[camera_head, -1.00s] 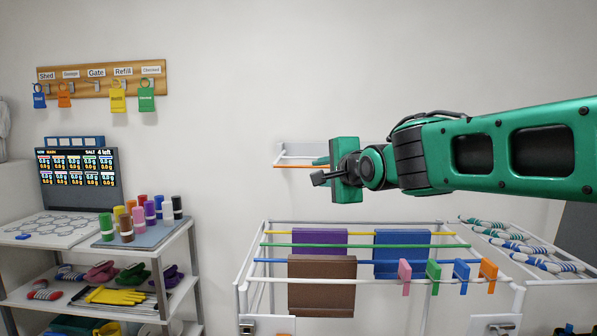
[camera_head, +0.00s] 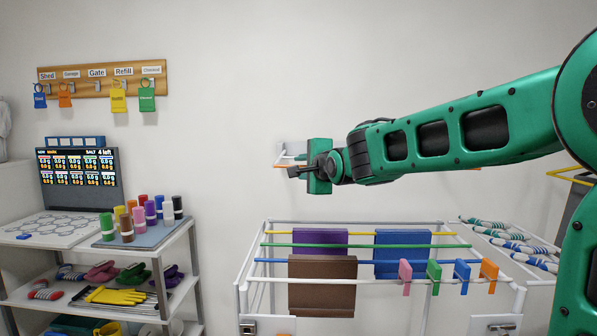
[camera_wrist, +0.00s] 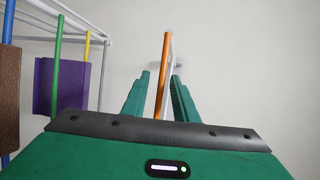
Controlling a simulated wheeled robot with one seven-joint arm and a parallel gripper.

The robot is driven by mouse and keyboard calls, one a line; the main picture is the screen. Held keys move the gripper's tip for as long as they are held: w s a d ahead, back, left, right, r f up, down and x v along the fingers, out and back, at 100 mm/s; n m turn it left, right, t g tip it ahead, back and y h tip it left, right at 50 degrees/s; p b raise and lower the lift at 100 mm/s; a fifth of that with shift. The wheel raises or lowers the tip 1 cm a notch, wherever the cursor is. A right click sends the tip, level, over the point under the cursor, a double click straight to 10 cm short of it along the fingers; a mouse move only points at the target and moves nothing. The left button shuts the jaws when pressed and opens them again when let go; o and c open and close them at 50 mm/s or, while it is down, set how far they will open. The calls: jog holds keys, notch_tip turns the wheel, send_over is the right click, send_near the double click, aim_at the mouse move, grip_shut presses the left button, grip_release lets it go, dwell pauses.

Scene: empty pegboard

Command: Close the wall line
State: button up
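The wall line is a white frame (camera_head: 281,152) on the back wall with an orange front bar (camera_head: 279,167). My arm hides most of it in the head view. My green gripper (camera_head: 301,157) is at its left part, with the fingers mostly hidden behind the gripper body. In the wrist view, my gripper (camera_wrist: 160,82) is open, and the orange bar (camera_wrist: 167,48) runs lengthwise between its two fingers. There is a gap on both sides of the bar. The line stands out from the wall.
A drying rack (camera_head: 243,262) stands below, with coloured rods, a brown cloth (camera_head: 322,287), a purple cloth (camera_head: 320,237), a blue cloth (camera_head: 401,252) and several clips. Its rods also show at left in the wrist view. A shelf unit (camera_head: 190,240) stands left.

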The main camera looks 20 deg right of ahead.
jog(key=shift+w, duration=0.15)
grip_shut()
jog(key=shift+f, duration=0.2)
dwell(1.2)
